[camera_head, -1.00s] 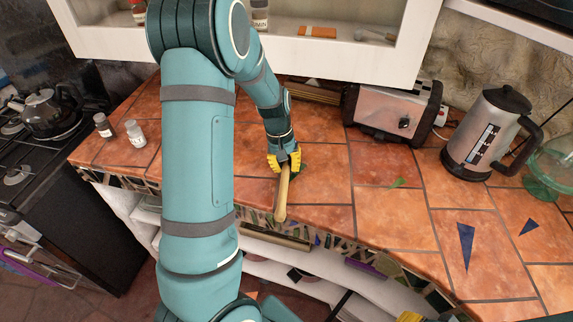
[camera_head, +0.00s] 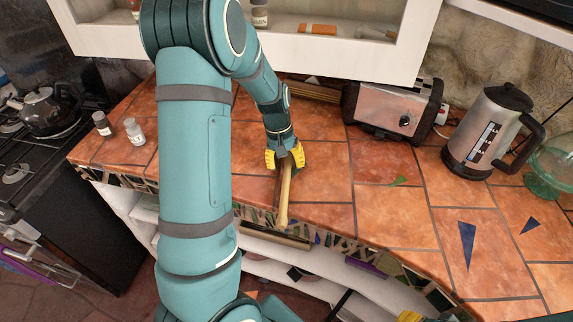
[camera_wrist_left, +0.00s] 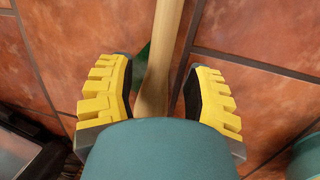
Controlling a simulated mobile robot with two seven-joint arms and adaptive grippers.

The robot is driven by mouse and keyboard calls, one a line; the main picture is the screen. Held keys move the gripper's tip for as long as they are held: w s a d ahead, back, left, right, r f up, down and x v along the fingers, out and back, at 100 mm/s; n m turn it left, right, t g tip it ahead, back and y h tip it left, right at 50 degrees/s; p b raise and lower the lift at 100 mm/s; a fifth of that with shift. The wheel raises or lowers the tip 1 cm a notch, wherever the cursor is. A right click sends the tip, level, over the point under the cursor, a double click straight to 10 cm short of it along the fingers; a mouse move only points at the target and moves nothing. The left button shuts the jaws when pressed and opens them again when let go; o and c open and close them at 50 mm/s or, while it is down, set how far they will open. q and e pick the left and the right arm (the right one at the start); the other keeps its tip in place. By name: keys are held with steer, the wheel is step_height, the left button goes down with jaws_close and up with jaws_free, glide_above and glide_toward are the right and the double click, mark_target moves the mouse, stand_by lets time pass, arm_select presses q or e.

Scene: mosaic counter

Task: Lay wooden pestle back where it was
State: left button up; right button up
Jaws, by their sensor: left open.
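The wooden pestle (camera_head: 285,197) lies at the tiled counter's front edge, its thick end toward me. It also shows in the left wrist view (camera_wrist_left: 160,60), running between the fingers with a gap on each side. My left gripper (camera_head: 285,160) has yellow fingers and is over the pestle's far end. It is open, with the fingers (camera_wrist_left: 157,95) on either side of the pestle. I cannot tell whether the pestle rests fully on the tiles. A bit of yellow at the bottom edge may be my right gripper (camera_head: 411,316); its fingers cannot be made out.
A toaster (camera_head: 392,108) and an electric kettle (camera_head: 487,130) stand at the back right. A glass vessel (camera_head: 551,170) is at the far right. Two small shakers (camera_head: 134,131) stand at the left. The counter (camera_head: 395,215) right of the pestle is mostly clear.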

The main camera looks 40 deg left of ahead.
arm_select(q)
steer(key=v, duration=1)
steer(key=shift+r, duration=0.4)
